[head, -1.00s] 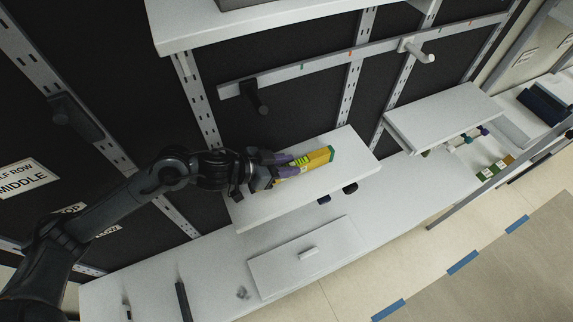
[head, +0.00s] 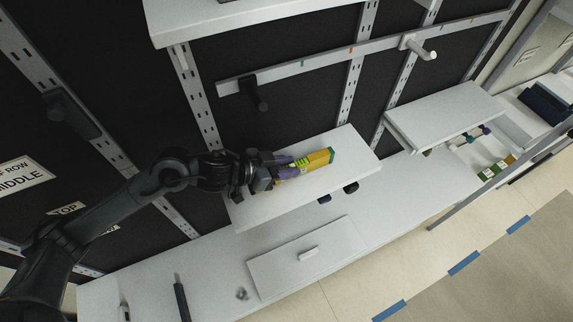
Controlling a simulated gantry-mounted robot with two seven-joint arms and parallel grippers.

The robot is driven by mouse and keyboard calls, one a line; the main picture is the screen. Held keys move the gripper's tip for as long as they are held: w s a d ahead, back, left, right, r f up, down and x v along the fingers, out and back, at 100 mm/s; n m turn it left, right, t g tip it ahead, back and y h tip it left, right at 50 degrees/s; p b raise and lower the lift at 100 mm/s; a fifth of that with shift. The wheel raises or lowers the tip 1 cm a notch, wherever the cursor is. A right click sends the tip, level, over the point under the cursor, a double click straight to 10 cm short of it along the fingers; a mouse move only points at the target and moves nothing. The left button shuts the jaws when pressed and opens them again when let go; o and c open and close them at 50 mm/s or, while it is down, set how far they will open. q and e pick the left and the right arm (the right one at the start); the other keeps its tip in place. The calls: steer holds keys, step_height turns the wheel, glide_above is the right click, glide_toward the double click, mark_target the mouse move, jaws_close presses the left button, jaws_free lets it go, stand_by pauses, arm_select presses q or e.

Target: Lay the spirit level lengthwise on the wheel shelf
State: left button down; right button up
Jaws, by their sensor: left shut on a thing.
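The spirit level (head: 319,158) is yellow with green ends and green marks near my gripper. It lies along the length of a white shelf (head: 300,200) in the middle of the view, at or just above its surface; I cannot tell if it touches. My left gripper (head: 286,167), with purple fingers, is shut on the level's left part and hides some of it. My right gripper is not in view.
A rail with a black peg (head: 256,95) and a white peg (head: 424,52) runs behind. A second white shelf (head: 445,112) is to the right. Below is a wide white lower surface (head: 215,268) with a raised panel (head: 310,258). A higher shelf (head: 240,25) overhangs at the top.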

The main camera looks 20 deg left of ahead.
arm_select(q)
steer(key=shift+f, duration=0.2)
steer(key=c, duration=0.8)
jaws_free()
steer(key=shift+o, duration=0.6)
steer(key=o, duration=0.4)
steer(key=shift+r+p, duration=4)
steer(key=shift+p, duration=0.4)
